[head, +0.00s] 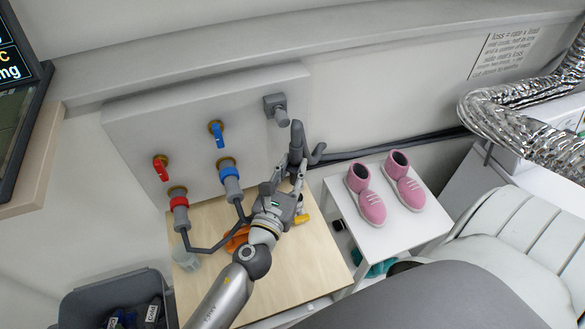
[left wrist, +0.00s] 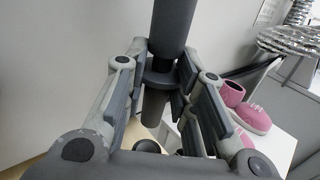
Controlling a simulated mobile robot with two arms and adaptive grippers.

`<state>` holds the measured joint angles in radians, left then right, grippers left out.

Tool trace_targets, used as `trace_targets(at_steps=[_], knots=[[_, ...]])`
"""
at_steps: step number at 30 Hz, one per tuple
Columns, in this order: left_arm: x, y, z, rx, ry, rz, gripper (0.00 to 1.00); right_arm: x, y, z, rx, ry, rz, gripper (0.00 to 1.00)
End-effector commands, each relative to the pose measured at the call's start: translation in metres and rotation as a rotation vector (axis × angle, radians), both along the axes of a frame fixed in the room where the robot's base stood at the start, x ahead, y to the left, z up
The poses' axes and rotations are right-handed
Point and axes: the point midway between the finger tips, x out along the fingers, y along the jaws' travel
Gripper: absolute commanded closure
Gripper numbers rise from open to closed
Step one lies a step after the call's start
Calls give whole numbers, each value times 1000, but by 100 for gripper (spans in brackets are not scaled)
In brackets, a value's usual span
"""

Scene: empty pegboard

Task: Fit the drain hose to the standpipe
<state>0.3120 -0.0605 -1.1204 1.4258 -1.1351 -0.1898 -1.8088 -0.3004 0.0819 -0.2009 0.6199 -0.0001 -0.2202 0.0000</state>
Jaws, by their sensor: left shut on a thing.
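The drain hose (head: 297,138) is dark grey, and its end stands up out of my left gripper (head: 293,180). The gripper is shut on it. In the left wrist view, the hose (left wrist: 174,25) rises between the fingers of the left gripper (left wrist: 160,85), with a collar at finger level. A grey wall fitting with a short stub, apparently the standpipe (head: 282,117), is on the grey panel, just up and left of the hose end in the head view. I cannot tell whether they touch. My right gripper is not in view.
The panel (head: 130,115) carries a red valve (head: 161,167), a blue valve (head: 217,133) and two connected hoses. Pink shoes (head: 368,200) stand on a white table (head: 390,236) at right.

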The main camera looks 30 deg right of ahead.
Motion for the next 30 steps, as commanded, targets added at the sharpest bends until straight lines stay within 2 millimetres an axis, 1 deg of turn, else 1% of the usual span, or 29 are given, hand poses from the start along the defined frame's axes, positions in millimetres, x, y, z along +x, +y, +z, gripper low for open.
trace_targets(at_steps=[8, 16, 17, 18, 30], knots=[[0, 0, 1, -1, 0, -1, 100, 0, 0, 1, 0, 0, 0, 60], [-2, 1, 3, -2, 30, 2, 100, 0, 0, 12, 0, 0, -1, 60], [-2, 1, -5, -2, 29, 2, 100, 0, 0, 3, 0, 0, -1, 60], [-2, 1, -10, -2, 28, 2, 100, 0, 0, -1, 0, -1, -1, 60], [-2, 1, -48, -2, 26, 1, 100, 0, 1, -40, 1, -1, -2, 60]])
